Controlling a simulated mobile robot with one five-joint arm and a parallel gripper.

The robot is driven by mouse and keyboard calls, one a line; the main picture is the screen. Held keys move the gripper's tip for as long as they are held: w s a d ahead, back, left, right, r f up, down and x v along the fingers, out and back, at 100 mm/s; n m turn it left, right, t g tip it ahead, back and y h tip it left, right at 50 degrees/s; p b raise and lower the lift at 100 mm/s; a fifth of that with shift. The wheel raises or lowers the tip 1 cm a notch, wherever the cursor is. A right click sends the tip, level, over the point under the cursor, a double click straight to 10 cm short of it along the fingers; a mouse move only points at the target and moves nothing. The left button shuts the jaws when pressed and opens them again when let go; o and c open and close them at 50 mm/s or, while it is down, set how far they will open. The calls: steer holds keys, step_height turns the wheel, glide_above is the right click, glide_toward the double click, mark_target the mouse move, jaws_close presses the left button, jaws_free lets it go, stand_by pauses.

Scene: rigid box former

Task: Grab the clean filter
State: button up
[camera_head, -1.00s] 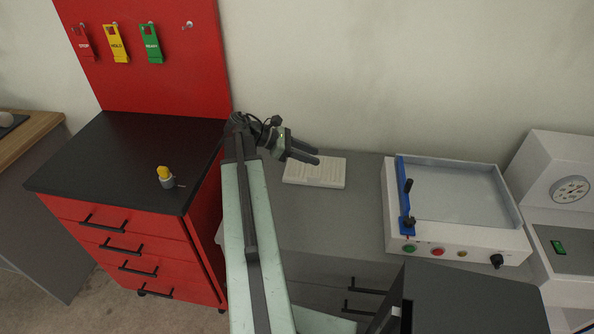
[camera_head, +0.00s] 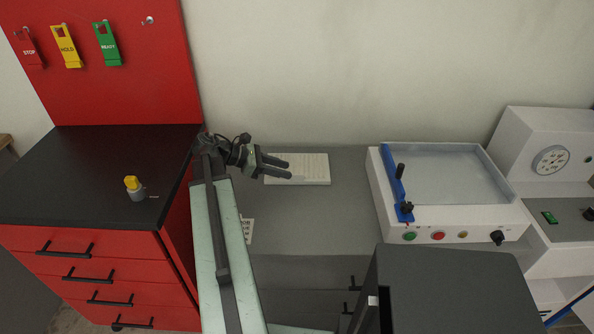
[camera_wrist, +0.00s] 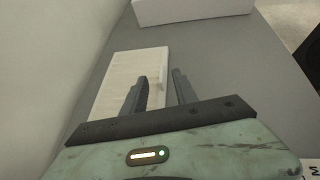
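A flat, pale ribbed slab (camera_head: 312,169), which looks like the clean filter, lies on the grey bench near the wall. My gripper (camera_head: 289,168) reaches over its left part from the left, with the fingers open and nothing between them. In the wrist view the slab (camera_wrist: 118,72) lies ahead and mostly left of my gripper (camera_wrist: 159,74). One finger overlaps the slab in the picture, and the other is over its right edge or just beyond. The fingers seem to be above it. I cannot tell the exact height or any contact.
A white tray-like machine (camera_head: 455,220) with a blue bar (camera_head: 392,180) stands to the right. A gauge unit (camera_head: 550,140) is beyond it. A red drawer cabinet (camera_head: 110,270) with a yellow-topped knob (camera_head: 133,186) is on the left. Bench between slab and machine is clear.

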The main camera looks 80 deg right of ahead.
mark_target(295, 175)
steer(key=b+x, duration=0.2)
steer(key=x, duration=0.2)
steer(key=shift+s+a+f, duration=0.1)
steer(key=shift+s+f, duration=0.15)
steer(key=shift+s, duration=0.25)
steer(key=shift+r, duration=0.15)
jaws_close()
stand_by(0.7)
